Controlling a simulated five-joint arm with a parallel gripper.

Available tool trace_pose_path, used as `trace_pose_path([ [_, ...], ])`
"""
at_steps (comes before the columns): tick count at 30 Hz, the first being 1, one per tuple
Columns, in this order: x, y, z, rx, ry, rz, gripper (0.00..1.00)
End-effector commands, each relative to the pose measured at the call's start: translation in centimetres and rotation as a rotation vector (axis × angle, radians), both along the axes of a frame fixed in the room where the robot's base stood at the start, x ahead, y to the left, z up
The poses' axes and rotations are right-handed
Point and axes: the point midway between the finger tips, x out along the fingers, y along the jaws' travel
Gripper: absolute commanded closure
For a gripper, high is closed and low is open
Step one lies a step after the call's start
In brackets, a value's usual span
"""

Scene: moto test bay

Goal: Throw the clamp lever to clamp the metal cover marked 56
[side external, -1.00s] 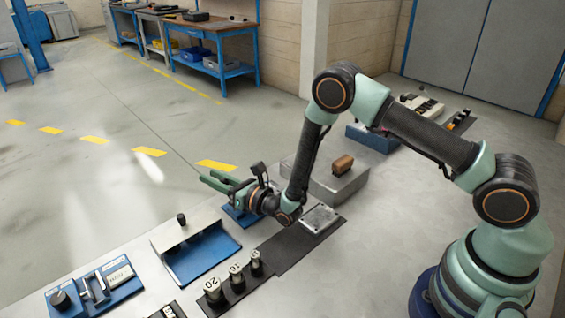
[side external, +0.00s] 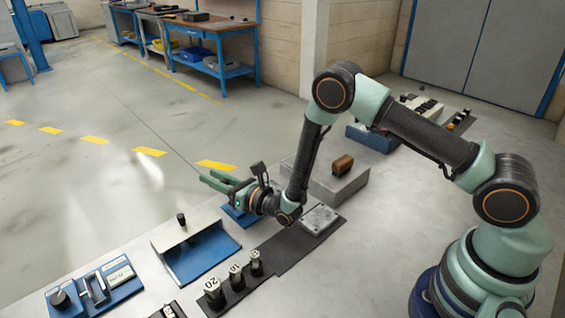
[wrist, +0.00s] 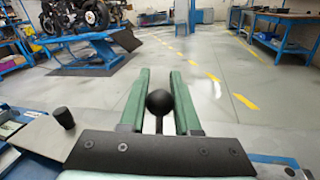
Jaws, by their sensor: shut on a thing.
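My gripper (side external: 208,181) reaches out low over the far edge of the bench in the side view. In the wrist view its two green fingers (wrist: 160,74) lie along both sides of a black ball knob on a thin stem, the clamp lever (wrist: 159,102), and are shut on it. In the side view the gripper hides the lever. A blue fixture (side external: 236,216) shows partly below the gripper. A grey metal plate (side external: 320,219) lies on a dark mat to the right of the wrist. I cannot read a 56 anywhere, so I cannot tell which piece is the marked cover.
A blue tray with a pale panel (side external: 205,255) and a black knob (side external: 182,219) stands left of the gripper. Numbered weights (side external: 214,293) stand in front. A grey block (side external: 330,183) carries a brown piece (side external: 343,164). A blue switch panel (side external: 122,287) sits at lower left.

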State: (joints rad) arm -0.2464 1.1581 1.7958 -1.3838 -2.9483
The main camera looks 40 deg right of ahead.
Motion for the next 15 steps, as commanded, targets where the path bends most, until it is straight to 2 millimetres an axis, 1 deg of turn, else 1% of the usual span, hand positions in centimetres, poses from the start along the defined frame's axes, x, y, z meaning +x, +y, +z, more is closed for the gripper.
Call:
trace_pose_path([
  [1, 0.0, -0.5, -0.1, -0.001, 0.003, -0.009, 1.0],
  [5, -0.1, -0.5, 0.0, -0.001, -0.024, -0.008, 1.0],
  [15, -1.6, -0.5, 1.1, 0.002, -0.228, -0.008, 1.0],
])
